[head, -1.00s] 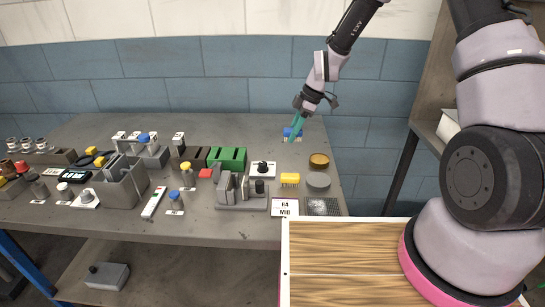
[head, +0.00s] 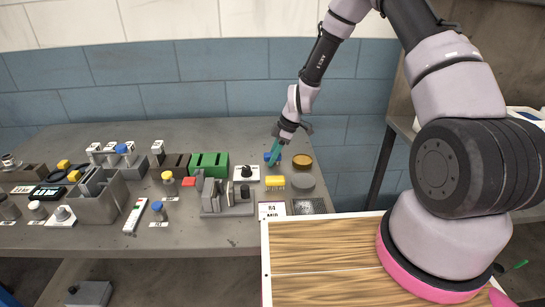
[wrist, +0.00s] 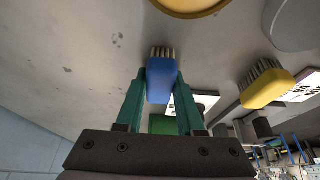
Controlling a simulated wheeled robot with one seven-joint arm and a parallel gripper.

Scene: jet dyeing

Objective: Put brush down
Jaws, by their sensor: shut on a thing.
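My gripper (head: 273,158) has teal fingers and is shut on a blue brush (wrist: 161,80). The brush sits between the fingertips, its pale bristles sticking out beyond them in the wrist view. In the head view only a bit of the blue brush (head: 267,156) shows beside the fingers, at the back right of the grey table (head: 235,134). I cannot tell whether the bristles touch the table. A yellow brush (head: 275,182) stands just in front of it and also shows in the wrist view (wrist: 266,85).
A brown-yellow round dish (head: 302,161) and a grey disc (head: 303,181) lie to the right. A block with a black knob (head: 246,173) and a green rack (head: 209,164) stand to the left. The R4 sign (head: 272,210) is in front. The back strip of table is clear.

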